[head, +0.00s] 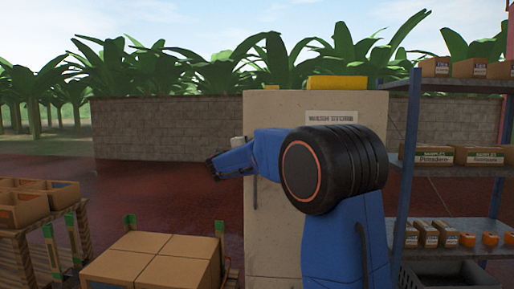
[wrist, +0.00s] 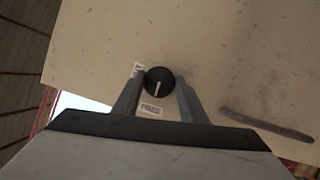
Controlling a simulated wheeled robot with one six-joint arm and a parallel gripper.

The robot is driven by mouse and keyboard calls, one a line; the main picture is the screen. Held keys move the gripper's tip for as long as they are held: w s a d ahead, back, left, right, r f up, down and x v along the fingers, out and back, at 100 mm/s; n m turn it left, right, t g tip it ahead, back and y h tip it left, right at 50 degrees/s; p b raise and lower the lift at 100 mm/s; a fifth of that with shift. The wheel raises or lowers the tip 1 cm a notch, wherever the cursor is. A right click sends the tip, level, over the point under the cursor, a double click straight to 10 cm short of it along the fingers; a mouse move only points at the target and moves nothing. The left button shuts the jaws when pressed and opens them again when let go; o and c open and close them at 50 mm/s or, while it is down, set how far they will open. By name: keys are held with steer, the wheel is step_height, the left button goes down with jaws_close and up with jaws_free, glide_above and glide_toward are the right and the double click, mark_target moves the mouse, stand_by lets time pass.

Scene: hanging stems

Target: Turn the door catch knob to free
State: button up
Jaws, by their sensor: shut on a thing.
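The round black door catch knob (wrist: 161,78) sits on the pale door (wrist: 220,50) in the wrist view. Its white pointer line points down, roughly toward the label reading FREE (wrist: 151,109). A second small label (wrist: 138,69) is at the knob's upper left, partly hidden and unreadable. My gripper (wrist: 160,88) has one finger on each side of the knob and is shut on it. In the head view my gripper (head: 214,168) is at the left end of my blue arm; the knob cannot be made out there.
A dark bar handle (wrist: 266,125) is on the door, right of the knob. The pale cabinet (head: 270,110) stands between stacked cardboard boxes (head: 150,262) at lower left and a loaded blue-framed shelf (head: 450,166) at right. A block wall (head: 170,128) runs behind.

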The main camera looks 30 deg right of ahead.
steer(key=o, duration=1.1)
steer(key=shift+c, duration=0.2)
steer(key=shift+a, duration=0.15)
steer(key=v, duration=1.7)
steer(key=shift+s+f, duration=0.1)
steer(key=shift+f, duration=0.05)
